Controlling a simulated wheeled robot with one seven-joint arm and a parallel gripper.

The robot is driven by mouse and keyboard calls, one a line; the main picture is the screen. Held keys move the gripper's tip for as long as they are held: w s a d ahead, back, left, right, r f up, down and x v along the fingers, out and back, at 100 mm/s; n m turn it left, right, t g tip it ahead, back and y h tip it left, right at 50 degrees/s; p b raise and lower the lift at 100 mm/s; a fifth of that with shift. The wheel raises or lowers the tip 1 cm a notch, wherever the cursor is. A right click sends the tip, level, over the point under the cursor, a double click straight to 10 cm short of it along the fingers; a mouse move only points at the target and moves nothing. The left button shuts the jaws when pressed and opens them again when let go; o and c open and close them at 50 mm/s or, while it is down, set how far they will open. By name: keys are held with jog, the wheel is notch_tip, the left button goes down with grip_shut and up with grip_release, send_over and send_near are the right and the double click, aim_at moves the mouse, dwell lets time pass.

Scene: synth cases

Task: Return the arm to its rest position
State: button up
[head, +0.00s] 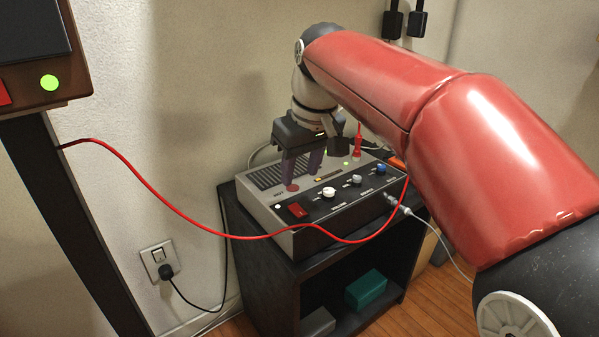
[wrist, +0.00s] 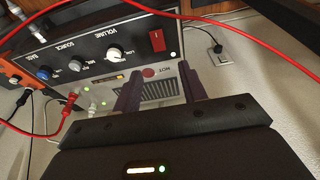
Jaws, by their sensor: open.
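My red arm reaches in from the right in the head view. My gripper (head: 302,176) points down over the left part of the top of a grey amplifier (head: 262,213). Its two purple fingers are apart with nothing seen between them. In the wrist view my gripper (wrist: 161,84) also shows open, its fingers either side of a red round spot marked HOT (wrist: 149,72) and a vented panel. I cannot tell whether the fingertips touch the amplifier. A red switch (head: 298,210) and several knobs are on its front.
A red cable (head: 190,221) hangs from the left cabinet (head: 50,82) across the amplifier's front. A red plug (head: 357,149) stands upright behind my gripper. The black stand (head: 277,283) holds a teal box (head: 366,288). A wall outlet (head: 158,257) has a black plug.

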jog(key=s+d+f+m+t, duration=0.1)
jog(key=s+d+f+m, duration=0.2)
jog(key=s+d+f, duration=0.3)
jog(key=s+d+f+m+t+h+p, duration=0.1)
jog(key=s+d+f, duration=0.5)
jog(key=s, duration=0.7)
jog(key=d+m+t, duration=0.1)
jog(key=m, duration=0.1)
jog(key=shift+s+d+f+m+h, duration=0.15)
jog(key=shift+s+m+h, duration=0.15)
jog(key=shift+m, duration=0.1)
